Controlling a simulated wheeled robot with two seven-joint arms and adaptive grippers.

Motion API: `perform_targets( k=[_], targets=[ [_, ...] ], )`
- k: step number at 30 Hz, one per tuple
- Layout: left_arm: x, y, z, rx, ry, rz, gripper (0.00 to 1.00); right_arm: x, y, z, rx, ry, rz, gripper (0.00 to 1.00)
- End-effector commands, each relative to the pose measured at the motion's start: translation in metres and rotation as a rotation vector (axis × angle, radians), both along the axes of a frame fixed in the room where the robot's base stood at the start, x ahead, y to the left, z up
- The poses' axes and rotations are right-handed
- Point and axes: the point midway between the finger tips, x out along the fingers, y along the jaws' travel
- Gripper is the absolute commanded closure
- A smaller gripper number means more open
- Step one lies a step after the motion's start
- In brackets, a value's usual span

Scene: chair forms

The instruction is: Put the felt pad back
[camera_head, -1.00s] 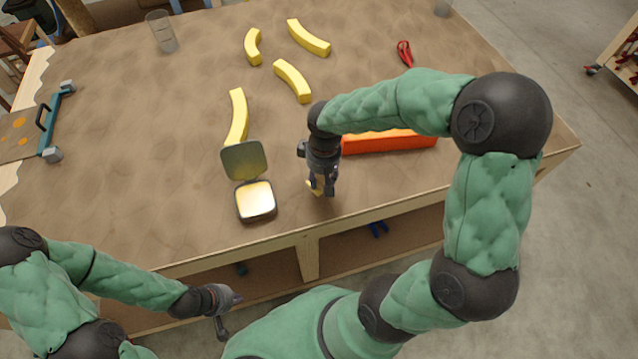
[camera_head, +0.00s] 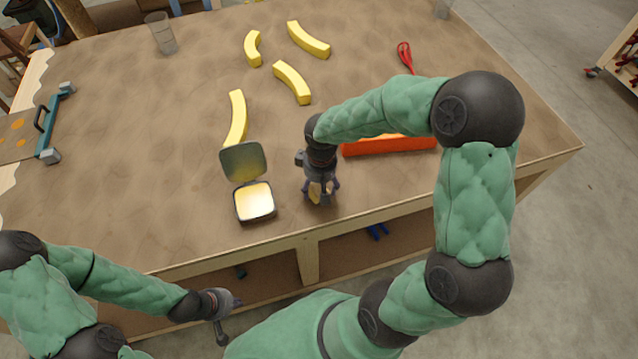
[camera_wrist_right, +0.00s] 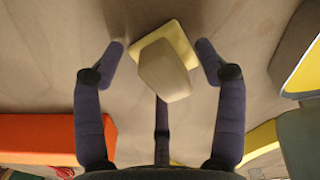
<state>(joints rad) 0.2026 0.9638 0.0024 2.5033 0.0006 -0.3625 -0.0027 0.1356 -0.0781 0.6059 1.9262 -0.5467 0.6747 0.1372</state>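The felt pad (camera_wrist_right: 181,41) looks like a yellow square with a pale beige block-shaped grip on top. It lies on the table between the spread fingers of my right gripper (camera_wrist_right: 160,50), with a gap on each side. In the head view the right gripper (camera_head: 321,196) points down over the pad and partly hides it. An open dark case (camera_head: 254,217) stands just left of it, its lid (camera_head: 244,161) raised and a bright cream-yellow inside showing. My left gripper (camera_head: 227,314) is open and empty, off the table's front edge.
An orange-red block (camera_head: 390,146) lies right of the right gripper. Several yellow curved pieces (camera_head: 292,82) lie farther back. A glass (camera_head: 161,34), red-handled tool (camera_head: 405,55) and teal-handled clamp-like piece (camera_head: 46,122) are near the edges. The table's middle left is clear.

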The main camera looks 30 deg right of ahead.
Motion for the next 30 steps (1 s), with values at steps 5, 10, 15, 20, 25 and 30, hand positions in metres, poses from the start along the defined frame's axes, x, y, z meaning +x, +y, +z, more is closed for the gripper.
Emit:
perform_targets(
  k=[5, 10, 15, 20, 25, 30],
  targets=[
    [0.0, 0.0, 0.0, 0.0, 0.0, 0.0, 1.0, 0.0, 0.0, 0.0, 0.0, 0.0, 0.0, 0.28],
    [0.0, 0.0, 0.003, 0.0, 0.0, 0.0, 1.0, 0.0, 0.0, 0.008, -0.001, -0.002, 0.0, 0.28],
    [0.0, 0.0, 0.011, 0.0, 0.0, 0.0, 1.0, 0.0, 0.0, 0.036, 0.0, -0.005, 0.001, 0.28],
    [0.0, 0.0, 0.019, 0.0, 0.0, 0.0, 1.0, -0.002, -0.001, 0.069, 0.0, -0.005, 0.0, 0.28],
    [0.0, 0.0, 0.026, 0.0, 0.0, 0.0, 1.0, -0.003, -0.001, 0.098, 0.001, -0.004, 0.0, 0.28],
    [0.0, 0.0, 0.029, 0.0, 0.0, 0.0, 1.0, -0.004, -0.001, 0.116, -0.001, -0.001, 0.001, 0.28]
  ],
)
